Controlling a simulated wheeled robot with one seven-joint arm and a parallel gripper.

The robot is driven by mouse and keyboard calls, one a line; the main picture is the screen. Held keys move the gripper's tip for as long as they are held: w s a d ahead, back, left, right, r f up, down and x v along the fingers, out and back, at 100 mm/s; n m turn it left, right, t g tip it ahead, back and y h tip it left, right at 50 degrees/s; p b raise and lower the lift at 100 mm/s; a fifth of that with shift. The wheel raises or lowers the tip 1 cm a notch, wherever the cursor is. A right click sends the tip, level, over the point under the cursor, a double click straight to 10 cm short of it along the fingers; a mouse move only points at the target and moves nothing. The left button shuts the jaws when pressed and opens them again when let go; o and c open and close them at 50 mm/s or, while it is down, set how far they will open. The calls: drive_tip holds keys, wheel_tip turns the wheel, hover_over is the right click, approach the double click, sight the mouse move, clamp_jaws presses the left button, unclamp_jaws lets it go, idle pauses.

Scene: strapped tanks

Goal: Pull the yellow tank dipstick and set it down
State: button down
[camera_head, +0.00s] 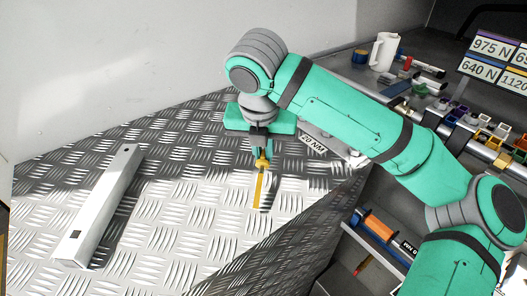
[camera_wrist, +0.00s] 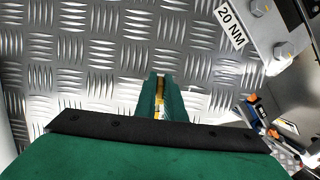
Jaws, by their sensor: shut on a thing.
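The yellow dipstick (camera_head: 259,188) hangs roughly upright, tip down, from my gripper (camera_head: 262,153). My gripper is shut on its top end and points down over the tread-plate surface (camera_head: 205,215). A dark shadow or reflection lies close beside the dipstick's lower end; I cannot tell whether the tip touches the plate. In the wrist view a sliver of the yellow dipstick (camera_wrist: 160,86) shows between the green fingers (camera_wrist: 157,97), and the rest is hidden. No tank can be made out for certain in either view.
A long pale metal bar (camera_head: 100,208) lies on the plate at left. A "20 NM" label (camera_head: 313,145) is beside my arm; the wrist view shows it on a grey bracket (camera_wrist: 268,25). The plate drops off at right toward a shelf with an orange cylinder (camera_head: 380,228). A white mug (camera_head: 384,52) stands behind.

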drive_tip(key=c, duration=2.4)
unclamp_jaws()
drive_tip(key=shift+f, duration=0.1)
drive_tip(key=shift+w+f+g, duration=0.4)
drive_tip(key=shift+f+g, duration=0.45)
drive_tip(key=shift+g, duration=0.15)
drive_tip(key=shift+a+f, duration=0.15)
drive_tip(key=shift+f, duration=0.15)
drive_tip(key=shift+o, duration=0.2)
drive_tip(key=shift+s+d+g, duration=0.1)
drive_tip(key=shift+d+g, duration=0.2)
drive_tip(key=shift+o, duration=0.2)
drive_tip(key=shift+a, duration=0.2)
drive_tip(key=shift+d, duration=0.15)
